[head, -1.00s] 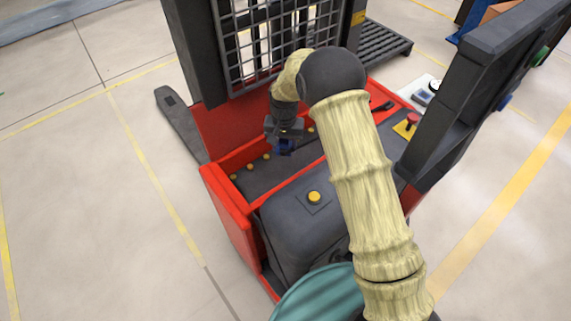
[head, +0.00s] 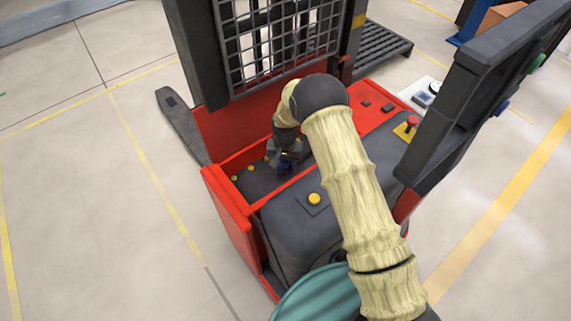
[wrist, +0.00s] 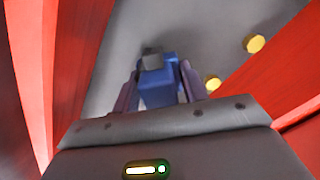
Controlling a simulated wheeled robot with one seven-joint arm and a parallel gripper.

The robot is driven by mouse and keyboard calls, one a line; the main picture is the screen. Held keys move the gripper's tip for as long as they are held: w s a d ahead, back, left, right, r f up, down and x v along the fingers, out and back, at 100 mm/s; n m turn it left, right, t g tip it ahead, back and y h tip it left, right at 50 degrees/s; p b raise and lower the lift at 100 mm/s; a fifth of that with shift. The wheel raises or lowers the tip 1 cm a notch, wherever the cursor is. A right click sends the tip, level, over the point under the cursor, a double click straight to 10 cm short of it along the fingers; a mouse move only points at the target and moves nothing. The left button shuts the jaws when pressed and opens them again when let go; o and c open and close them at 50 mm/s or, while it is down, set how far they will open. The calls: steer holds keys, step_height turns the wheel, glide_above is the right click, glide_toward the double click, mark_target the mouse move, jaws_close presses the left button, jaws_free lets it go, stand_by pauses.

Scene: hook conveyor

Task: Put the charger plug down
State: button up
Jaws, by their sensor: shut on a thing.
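The charger plug (wrist: 158,80) is a blue block with a dark grey end. In the wrist view it sits between the two fingers of my gripper (wrist: 160,92), which is shut on it. In the head view my gripper (head: 285,163) is low inside the red-walled recess of the forklift truck, and the blue plug (head: 285,168) shows only in part below it. The grey floor of the recess (wrist: 110,60) lies beyond the plug. I cannot tell whether the plug touches it.
Red walls (head: 230,200) border the recess closely. Several yellow round caps (head: 235,178) line its floor. A dark cover with a yellow button (head: 314,198) stands in front, a mesh guard (head: 285,45) behind. A red stop button (head: 412,120) is at right.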

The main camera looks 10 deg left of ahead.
steer(key=shift+f, duration=0.25)
steer(key=shift+f+b, duration=0.3)
steer(key=shift+f, duration=0.1)
steer(key=shift+f, duration=0.2)
steer(key=o, duration=1.3)
